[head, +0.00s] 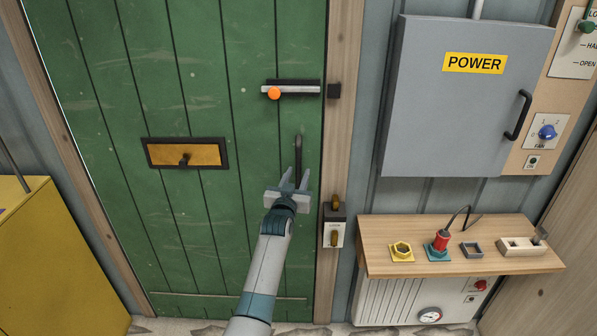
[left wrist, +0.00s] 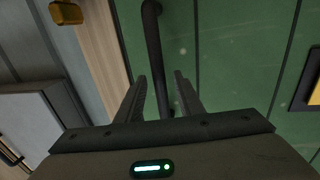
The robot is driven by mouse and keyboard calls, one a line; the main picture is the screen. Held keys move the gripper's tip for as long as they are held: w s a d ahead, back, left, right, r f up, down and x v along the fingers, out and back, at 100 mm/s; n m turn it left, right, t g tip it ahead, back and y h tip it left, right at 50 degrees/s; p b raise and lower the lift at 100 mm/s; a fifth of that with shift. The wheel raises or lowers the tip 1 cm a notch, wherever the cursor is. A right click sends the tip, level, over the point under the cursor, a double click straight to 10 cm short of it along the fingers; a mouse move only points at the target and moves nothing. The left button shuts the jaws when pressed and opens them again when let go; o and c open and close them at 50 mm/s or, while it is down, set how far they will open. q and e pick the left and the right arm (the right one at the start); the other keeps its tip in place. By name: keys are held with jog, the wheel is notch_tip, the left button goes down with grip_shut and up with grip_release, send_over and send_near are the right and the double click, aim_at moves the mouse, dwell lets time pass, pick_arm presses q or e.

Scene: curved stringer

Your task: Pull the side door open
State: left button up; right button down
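The green side door (head: 220,220) looks shut in its wooden frame. Its dark vertical bar handle (head: 298,150) is near the right edge and also shows in the left wrist view (left wrist: 153,45). My left gripper (head: 294,176) is open at the lower part of the handle. In the left wrist view the handle's lower end appears between the two fingers (left wrist: 160,85), with gaps on both sides; contact is not visible. A silver bolt (head: 300,90) with an orange knob (head: 274,93) sits above the handle; its end looks just short of the dark bracket (head: 334,91). My right gripper is not in view.
A brass-and-black lock fitting (head: 334,235) is on the frame right of the door. A grey POWER cabinet (head: 450,115) and a wooden shelf (head: 380,235) with small fixtures stand to the right. A yellow cabinet (head: 50,260) is at left. A brass mail slot (head: 185,154) is on the door.

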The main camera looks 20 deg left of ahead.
pick_arm(q)
jog(key=shift+w, duration=0.9)
grip_shut()
jog(key=shift+s, duration=0.15)
